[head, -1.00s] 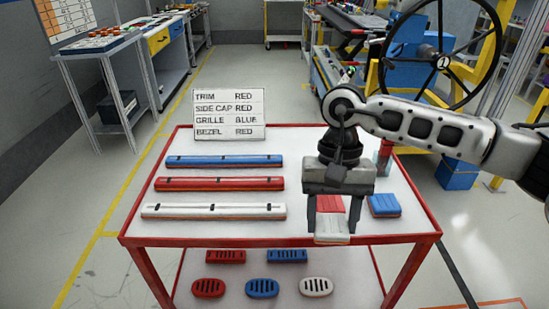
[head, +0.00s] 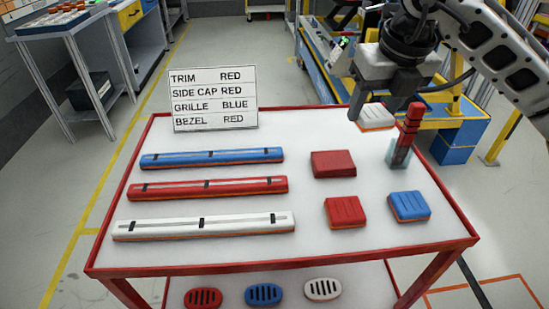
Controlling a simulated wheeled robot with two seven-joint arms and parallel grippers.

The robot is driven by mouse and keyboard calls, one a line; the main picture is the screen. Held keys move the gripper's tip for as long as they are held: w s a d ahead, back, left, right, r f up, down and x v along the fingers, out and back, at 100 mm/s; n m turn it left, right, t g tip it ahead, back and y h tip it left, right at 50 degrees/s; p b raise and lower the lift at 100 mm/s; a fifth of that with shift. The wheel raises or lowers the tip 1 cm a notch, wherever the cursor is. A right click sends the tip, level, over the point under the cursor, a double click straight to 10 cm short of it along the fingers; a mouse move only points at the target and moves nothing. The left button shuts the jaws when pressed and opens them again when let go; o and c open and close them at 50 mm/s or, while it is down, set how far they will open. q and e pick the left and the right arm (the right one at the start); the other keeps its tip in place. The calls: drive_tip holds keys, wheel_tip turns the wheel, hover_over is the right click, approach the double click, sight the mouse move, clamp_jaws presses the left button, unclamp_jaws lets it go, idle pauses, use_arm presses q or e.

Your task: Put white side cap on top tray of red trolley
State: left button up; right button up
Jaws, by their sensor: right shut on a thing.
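My right gripper (head: 376,114) is shut on the white side cap (head: 378,119), a small white block with an orange lower edge. It holds the cap in the air, above the back right part of the red trolley's top tray (head: 290,258) as seen in the head view. The gripper's fingers hide parts of the cap's sides. A red side cap (head: 345,211) and a blue side cap (head: 408,206) lie on the tray at the right. My left gripper is not in view.
A plain red block (head: 333,164) lies behind the red cap. Blue (head: 212,158), red (head: 208,188) and white (head: 204,225) bars lie left. A sign (head: 214,98) stands behind.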

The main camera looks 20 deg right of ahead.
drive_tip(key=shift+w+d+r+m, duration=0.15)
drive_tip(key=shift+w+d+m, duration=0.05)
drive_tip(key=shift+m, duration=0.3)
drive_tip(key=w+d+f+p, duration=0.2)
drive_tip(key=w+f, duration=0.2)
drive_tip(key=w, duration=0.4)
approach(340, 131)
drive_tip(key=shift+w+a+f, duration=0.15)
drive_tip(key=shift+w+f, duration=0.3)
drive_tip(key=shift+f, duration=0.25)
drive_tip(key=shift+w+f, duration=0.3)
drive_tip(key=shift+f, duration=0.1)
drive_tip(key=shift+s+x, duration=0.2)
drive_tip(key=shift+x, duration=0.6)
drive_tip(key=shift+s+x, duration=0.15)
drive_tip(key=shift+x, duration=0.65)
drive_tip(key=shift+f, duration=0.1)
drive_tip(key=shift+f, duration=0.15)
drive_tip(key=o, duration=1)
drive_tip(key=shift+c, duration=0.2)
